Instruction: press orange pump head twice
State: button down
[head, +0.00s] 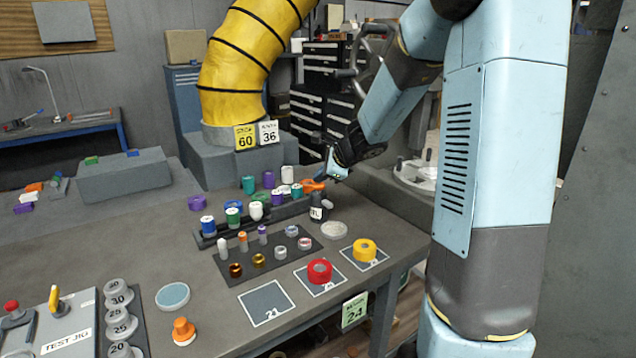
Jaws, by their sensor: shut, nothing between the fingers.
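An orange pump head (312,186) sits on top of a dark bottle (318,208) with a white label, which stands upright on the grey bench near its right side. My gripper (326,176) is just right of the pump head and slightly above it, very close in the picture. The view is too small to tell whether the two touch. My gripper is shut and holds nothing. It hides a small part of what lies behind the pump head.
Racks of coloured caps (256,211) stand left of the bottle. A black tray (262,252) with small parts, a red ring (319,271) and a yellow ring (365,250) lie in front. An orange cone-shaped piece (183,331) stands at the front left.

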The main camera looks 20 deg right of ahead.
jog(key=shift+r, duration=1.15)
jog(key=shift+r, duration=0.15)
jog(key=shift+r, duration=2.35)
dwell(0.4)
jog(key=shift+r, duration=1.85)
jog(key=shift+f, duration=0.1)
send_over(321, 185)
jog(key=shift+f, duration=4.35)
